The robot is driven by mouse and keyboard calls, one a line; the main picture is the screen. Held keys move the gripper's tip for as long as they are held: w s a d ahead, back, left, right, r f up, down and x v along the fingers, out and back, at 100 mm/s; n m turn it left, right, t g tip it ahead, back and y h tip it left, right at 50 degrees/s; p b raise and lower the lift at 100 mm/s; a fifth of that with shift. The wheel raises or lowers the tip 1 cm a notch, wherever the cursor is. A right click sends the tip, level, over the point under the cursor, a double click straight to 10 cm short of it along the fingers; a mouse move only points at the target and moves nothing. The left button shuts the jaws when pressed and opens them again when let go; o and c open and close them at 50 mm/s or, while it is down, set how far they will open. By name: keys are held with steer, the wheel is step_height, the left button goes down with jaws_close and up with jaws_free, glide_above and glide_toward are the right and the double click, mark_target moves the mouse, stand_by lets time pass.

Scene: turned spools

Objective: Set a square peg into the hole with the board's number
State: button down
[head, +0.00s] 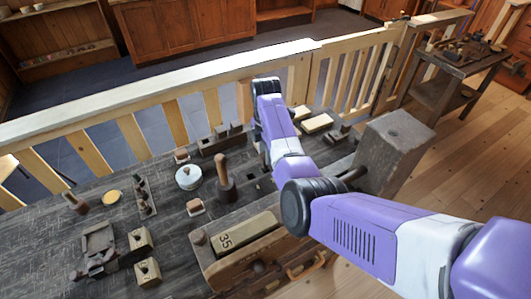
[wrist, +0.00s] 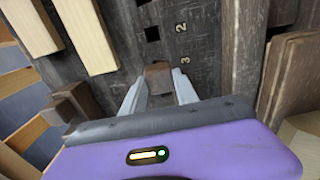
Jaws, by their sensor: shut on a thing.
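In the wrist view my gripper (wrist: 160,82) is shut on a brown square peg (wrist: 157,71), with one grey finger on each side. The peg is beside the painted number 3 (wrist: 185,60) on the dark bench top. I cannot tell whether its lower end is in a hole or above the surface. A dark square hole (wrist: 152,33) lies beside the number 2 (wrist: 181,27), and another hole (wrist: 143,2) is at the top edge. In the head view my arm hides the gripper and peg.
A wooden mallet (head: 224,182), a white round pot (head: 189,177) and several small blocks stand on the bench left of my arm. A large wooden block (head: 390,150) is at its right. A railing (head: 140,89) runs behind. Pale wood pieces (wrist: 85,32) lie left in the wrist view.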

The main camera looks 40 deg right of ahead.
step_height(320, 180, down, 2)
steer(key=shift+f+b, duration=0.1)
steer(key=shift+b, duration=0.8)
steer(key=shift+f+b, duration=0.3)
steer(key=shift+f, duration=0.5)
steer(key=shift+f, duration=0.25)
steer(key=shift+c, duration=2.3)
jaws_free()
steer(key=shift+r, duration=0.15)
step_height(320, 180, up, 5)
steer(key=p, duration=0.5)
steer(key=shift+r, duration=0.1)
steer(key=shift+r+p, duration=0.4)
steer(key=shift+r, duration=0.9)
